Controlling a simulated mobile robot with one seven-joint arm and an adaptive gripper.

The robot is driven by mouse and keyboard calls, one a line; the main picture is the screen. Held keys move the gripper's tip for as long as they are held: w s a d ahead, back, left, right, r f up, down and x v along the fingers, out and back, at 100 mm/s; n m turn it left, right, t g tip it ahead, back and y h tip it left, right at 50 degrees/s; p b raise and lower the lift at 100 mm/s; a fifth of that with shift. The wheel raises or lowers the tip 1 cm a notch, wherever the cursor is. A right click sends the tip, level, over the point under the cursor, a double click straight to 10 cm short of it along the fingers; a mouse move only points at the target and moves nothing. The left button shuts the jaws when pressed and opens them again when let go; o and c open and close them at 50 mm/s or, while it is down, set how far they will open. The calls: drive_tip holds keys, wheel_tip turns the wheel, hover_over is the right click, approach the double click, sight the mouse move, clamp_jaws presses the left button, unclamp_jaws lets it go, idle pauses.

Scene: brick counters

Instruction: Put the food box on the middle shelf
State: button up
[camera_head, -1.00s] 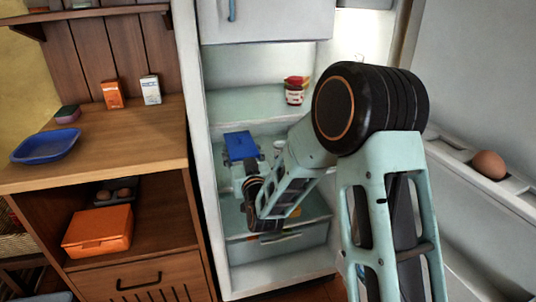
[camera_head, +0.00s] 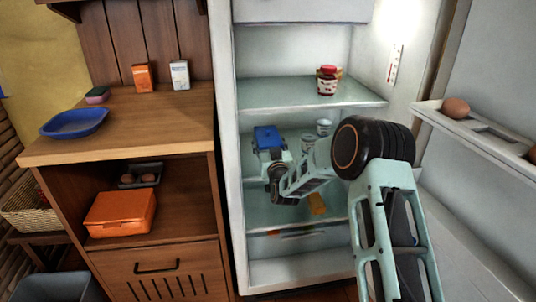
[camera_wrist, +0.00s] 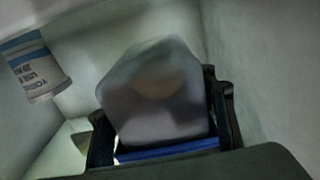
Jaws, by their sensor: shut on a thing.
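The food box is a translucent container with a blue lid (camera_head: 267,137), inside the open fridge. In the wrist view its cloudy body (camera_wrist: 155,100) fills the middle, with the blue lid at its lower edge. My gripper (camera_head: 270,152) is shut on it, a black finger at each side. The box is in the left part of the fridge, below the upper glass shelf (camera_head: 290,95). White tubs (camera_head: 324,127) stand to its right at the middle level. Whether the box touches the shelf beneath cannot be told; my arm hides part of that shelf.
A red-lidded jar (camera_head: 327,80) stands on the upper shelf. A yellow-orange item (camera_head: 317,203) lies lower down, above the drawer (camera_head: 290,241). The fridge wall is close left of the box. The open door, with an egg (camera_head: 455,107), is at right.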

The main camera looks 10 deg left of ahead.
drive_tip(key=shift+w+f+b, duration=0.2)
drive_tip(key=shift+f+b, duration=0.15)
drive_tip(key=shift+f, duration=0.6)
drive_tip(key=shift+w+f+b, duration=0.15)
drive_tip(key=shift+f+b, duration=0.15)
drive_tip(key=shift+f, duration=0.65)
drive_tip(key=shift+r, duration=0.1)
drive_tip(key=o, duration=0.8)
drive_tip(key=shift+f, duration=0.25)
drive_tip(key=o, duration=0.4)
